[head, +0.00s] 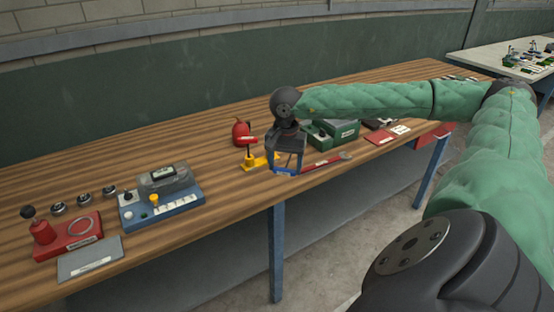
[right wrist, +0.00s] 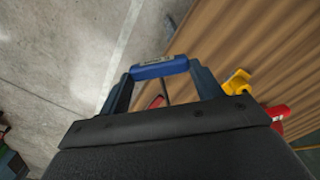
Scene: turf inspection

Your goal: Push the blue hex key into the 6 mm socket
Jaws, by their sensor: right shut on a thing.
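My right gripper (head: 286,166) is shut on the blue hex key (head: 285,172) at the front edge of the bench. In the right wrist view the key's blue handle (right wrist: 160,69) lies crosswise between the two fingertips, with a pale label on it. A thin dark shaft shows behind the handle, partly hidden by the gripper. A blue block (head: 160,212) with a row of small white labels sits to the left on the bench, apart from the gripper. The labels are too small to read, so I cannot tell which socket is 6 mm. My left gripper is out of view.
A yellow stand (head: 254,162) and a red round object (head: 241,133) are close to the right gripper. A green box (head: 333,132) stands behind it, right. A red device (head: 67,232) and grey plate (head: 90,259) are far left. Bare wood (head: 210,160) lies between.

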